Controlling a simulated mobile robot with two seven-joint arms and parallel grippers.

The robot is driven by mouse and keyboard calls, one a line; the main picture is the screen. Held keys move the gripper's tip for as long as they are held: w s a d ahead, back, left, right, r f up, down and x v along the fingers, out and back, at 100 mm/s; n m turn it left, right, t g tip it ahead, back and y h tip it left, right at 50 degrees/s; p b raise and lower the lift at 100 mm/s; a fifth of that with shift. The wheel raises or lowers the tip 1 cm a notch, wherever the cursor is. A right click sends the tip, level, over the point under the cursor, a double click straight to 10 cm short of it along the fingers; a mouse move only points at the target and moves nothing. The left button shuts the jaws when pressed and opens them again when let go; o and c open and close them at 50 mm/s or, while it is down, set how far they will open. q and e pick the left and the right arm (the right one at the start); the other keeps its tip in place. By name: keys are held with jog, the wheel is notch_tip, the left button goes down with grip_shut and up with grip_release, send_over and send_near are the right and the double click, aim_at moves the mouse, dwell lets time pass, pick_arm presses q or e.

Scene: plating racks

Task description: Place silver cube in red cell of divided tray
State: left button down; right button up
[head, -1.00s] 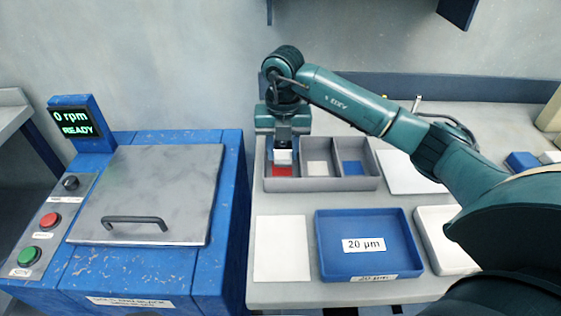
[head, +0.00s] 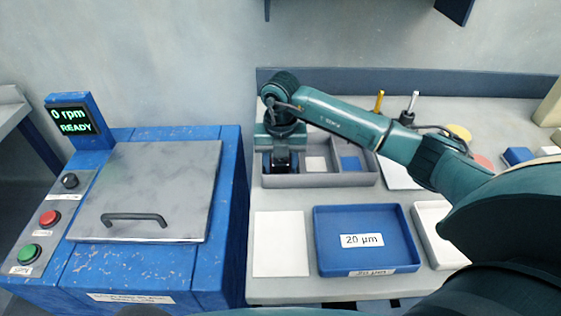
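The divided tray (head: 320,181) is grey and stands on the bench. Its middle cell (head: 316,164) has a pale floor and its right cell (head: 350,164) a blue floor. My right gripper (head: 281,166) points down at the tray's left cell, with its lower end behind the front wall level. The gripper hides the red floor of that cell. The silver cube is hidden now, and I cannot see whether the fingers grip it. My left gripper is out of view.
A blue bin marked 20 µm (head: 367,262) and a white sheet (head: 281,244) lie in front of the tray. A blue machine with a closed grey lid (head: 148,185) stands at left. Yellow and grey upright handles (head: 412,105) stand behind my arm.

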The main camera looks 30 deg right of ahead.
notch_tip(320, 180, up, 12)
jog(key=b, duration=0.1)
jog(key=shift+r, duration=0.15)
dwell(0.4)
dwell(0.4)
